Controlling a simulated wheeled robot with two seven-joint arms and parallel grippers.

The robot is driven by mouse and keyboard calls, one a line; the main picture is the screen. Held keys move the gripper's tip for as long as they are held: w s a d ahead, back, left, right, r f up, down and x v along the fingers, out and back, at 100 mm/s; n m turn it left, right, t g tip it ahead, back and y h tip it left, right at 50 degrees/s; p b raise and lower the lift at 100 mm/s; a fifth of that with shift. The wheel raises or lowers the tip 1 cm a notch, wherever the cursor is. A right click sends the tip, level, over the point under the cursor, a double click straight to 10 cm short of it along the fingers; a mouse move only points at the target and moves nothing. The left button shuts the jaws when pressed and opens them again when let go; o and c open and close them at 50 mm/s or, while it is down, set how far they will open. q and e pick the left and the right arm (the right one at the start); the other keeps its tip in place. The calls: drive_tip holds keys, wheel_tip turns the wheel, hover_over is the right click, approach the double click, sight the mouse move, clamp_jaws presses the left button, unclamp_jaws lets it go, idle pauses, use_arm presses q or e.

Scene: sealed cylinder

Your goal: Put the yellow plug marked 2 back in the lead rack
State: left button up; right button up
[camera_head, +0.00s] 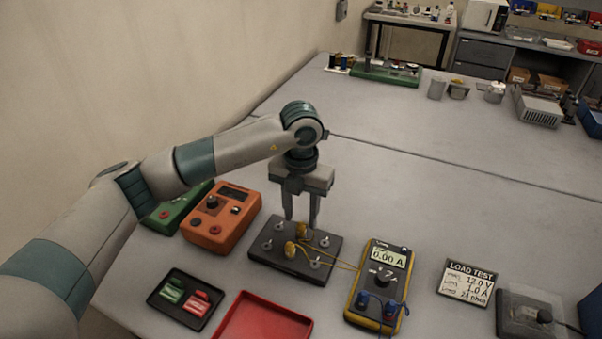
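Two yellow plugs stand on a black board with several metal posts (262,262): one plug (302,230) is farther back, the other yellow plug (290,249) nearer. Their number marks are too small to read, so I cannot tell which is 2. Yellow leads run from the board to the multimeter (381,284). My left gripper (301,220) points straight down over the board. Its fingers are apart, with the farther plug at or just below the tips; I see no grip on it. I cannot tell which thing is the lead rack. My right gripper is out of view.
An orange instrument box (222,222) and a green box (166,212) stand left of the board. A black tray (160,301) with green and red pieces and a red tray (262,322) lie in front. A load test sign (468,283) stands right.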

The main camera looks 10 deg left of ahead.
use_arm(q)
wheel_tip(320, 180, up, 14)
drive_tip(key=b, duration=0.3)
drive_tip(key=shift+b, duration=0.35)
